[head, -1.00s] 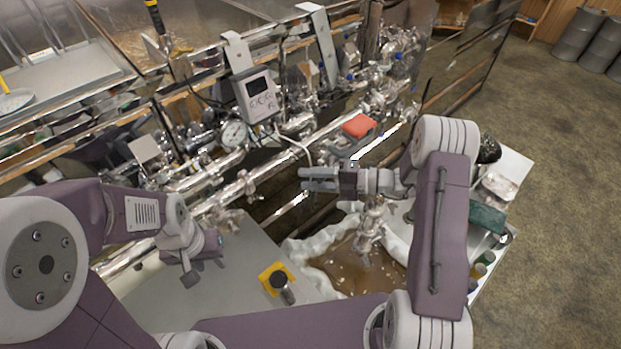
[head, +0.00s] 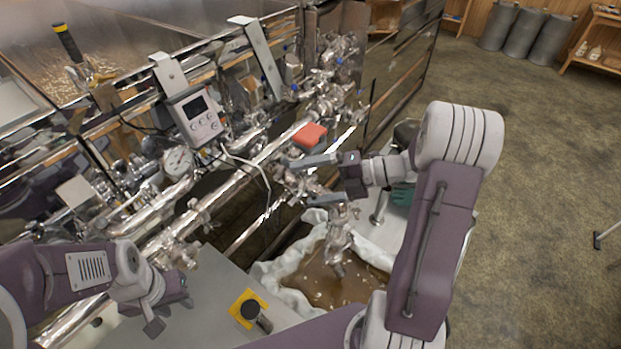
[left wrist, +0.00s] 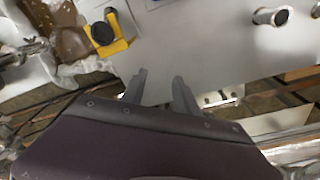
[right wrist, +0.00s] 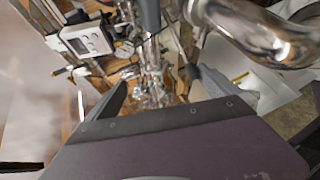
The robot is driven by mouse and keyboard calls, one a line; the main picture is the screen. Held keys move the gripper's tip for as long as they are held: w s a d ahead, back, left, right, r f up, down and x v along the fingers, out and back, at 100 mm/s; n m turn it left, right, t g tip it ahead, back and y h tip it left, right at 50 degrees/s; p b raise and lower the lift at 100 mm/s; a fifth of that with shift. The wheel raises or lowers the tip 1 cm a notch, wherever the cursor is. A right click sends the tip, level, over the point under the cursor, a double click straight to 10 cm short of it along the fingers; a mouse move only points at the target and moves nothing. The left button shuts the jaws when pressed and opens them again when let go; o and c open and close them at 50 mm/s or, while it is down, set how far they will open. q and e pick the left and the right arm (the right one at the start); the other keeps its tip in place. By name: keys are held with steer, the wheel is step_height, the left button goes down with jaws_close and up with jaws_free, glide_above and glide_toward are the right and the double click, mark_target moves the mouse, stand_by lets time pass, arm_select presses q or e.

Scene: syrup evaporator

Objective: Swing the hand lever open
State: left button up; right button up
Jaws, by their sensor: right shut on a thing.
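My right gripper (head: 300,181) is beside the shiny pipe fittings, above the steel tap (head: 340,250). Its fingers stand well apart around the hand lever. In the right wrist view a grey bar, apparently the hand lever (right wrist: 150,15), shows in line with the gap between the fingertips (right wrist: 157,77). In the head view I cannot make out the lever between the fingers. My left gripper (head: 172,314) hangs over the grey tabletop, pointing down. In the left wrist view its two fingers (left wrist: 160,75) are apart with nothing between them.
A control box (head: 196,117) and a round gauge (head: 178,160) sit on the pipework, with a red block (head: 310,135) farther right. A yellow holder (head: 242,303) stands on the tabletop. A basin of brown syrup (head: 320,280) lies under the tap.

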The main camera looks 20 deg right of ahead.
step_height(320, 180, up, 6)
steer(key=s+n+y, duration=0.1)
steer(key=s+y, duration=0.1)
steer(key=shift+s+a, duration=0.15)
steer(key=shift+a, duration=0.25)
steer(key=f, duration=0.1)
steer(key=w+d+f+h, duration=0.1)
steer(key=f, duration=0.1)
steer(key=w+d+f+m+h, duration=0.1)
steer(key=shift+f, duration=0.4)
steer(key=shift+s+d+r+p, duration=0.25)
steer(key=shift+r+p, duration=0.15)
steer(key=shift+p, duration=0.2)
steer(key=d+p, duration=0.1)
steer(key=w+d+p, duration=0.1)
steer(key=d, duration=0.1)
steer(key=w+d+p, duration=0.1)
steer(key=p, duration=0.1)
steer(key=shift+d+r, duration=0.35)
steer(key=shift+d, duration=0.05)
steer(key=shift+w+d+p, duration=0.2)
steer(key=shift+d+p, duration=0.05)
steer(key=shift+p, duration=0.05)
steer(key=c, duration=0.7)
steer(key=w+d+p, duration=0.1)
steer(key=d+p, duration=0.1)
steer(key=shift+w+d+f, duration=0.15)
steer(key=shift+w+d, duration=0.2)
steer(key=shift+d, duration=0.05)
steer(key=shift+c, duration=0.2)
